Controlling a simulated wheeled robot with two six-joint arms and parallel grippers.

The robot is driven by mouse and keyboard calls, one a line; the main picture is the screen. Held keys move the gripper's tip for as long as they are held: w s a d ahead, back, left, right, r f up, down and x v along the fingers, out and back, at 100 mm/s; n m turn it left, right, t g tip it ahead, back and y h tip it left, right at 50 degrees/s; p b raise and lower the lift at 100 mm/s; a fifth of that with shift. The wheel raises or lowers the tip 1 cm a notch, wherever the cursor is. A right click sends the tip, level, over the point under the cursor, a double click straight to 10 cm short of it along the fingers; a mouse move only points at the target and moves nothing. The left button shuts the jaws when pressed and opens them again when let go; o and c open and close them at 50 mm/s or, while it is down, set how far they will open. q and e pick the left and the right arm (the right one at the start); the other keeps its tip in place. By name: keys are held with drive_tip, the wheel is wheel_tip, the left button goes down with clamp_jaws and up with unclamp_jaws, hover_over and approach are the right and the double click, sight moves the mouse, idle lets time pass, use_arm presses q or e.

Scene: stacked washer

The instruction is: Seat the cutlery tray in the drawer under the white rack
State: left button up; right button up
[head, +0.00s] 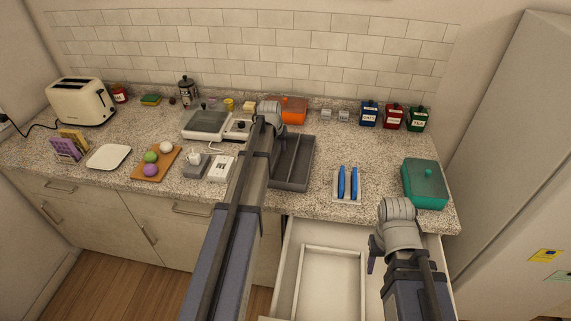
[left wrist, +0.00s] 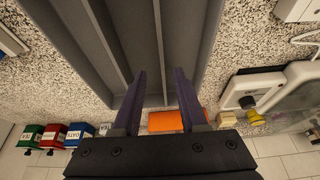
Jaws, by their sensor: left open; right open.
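The dark grey cutlery tray (head: 302,150), with long compartments, lies on the counter, left of the white rack (head: 347,201) that holds blue items. The drawer (head: 287,250) below the rack is pulled open and has a pale rectangular frame (head: 332,250) inside. My left gripper (left wrist: 159,73) is open over one end of the tray (left wrist: 85,45), its fingers apart near the end wall; I cannot tell if they touch it. In the head view my left arm hides its fingers and part of the tray. My right gripper (head: 373,255) is open and empty over the drawer's right part.
A teal lidded box (head: 424,183) stands at the counter's right edge. An orange box (head: 293,109) is behind the tray. A kitchen scale (head: 206,123) and small white boxes stand left of it. Canisters (head: 393,117) line the back right.

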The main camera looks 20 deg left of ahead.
sight(286, 159)
use_arm(q)
drive_tip(key=shift+s+b+x, duration=0.2)
drive_tip(key=shift+b+x, duration=1.1)
drive_tip(key=shift+x, duration=0.15)
drive_tip(key=shift+s+b+x, duration=0.2)
drive_tip(key=shift+b+x, duration=1.05)
drive_tip(key=shift+x, duration=0.15)
drive_tip(key=shift+a, duration=0.1)
clamp_jaws()
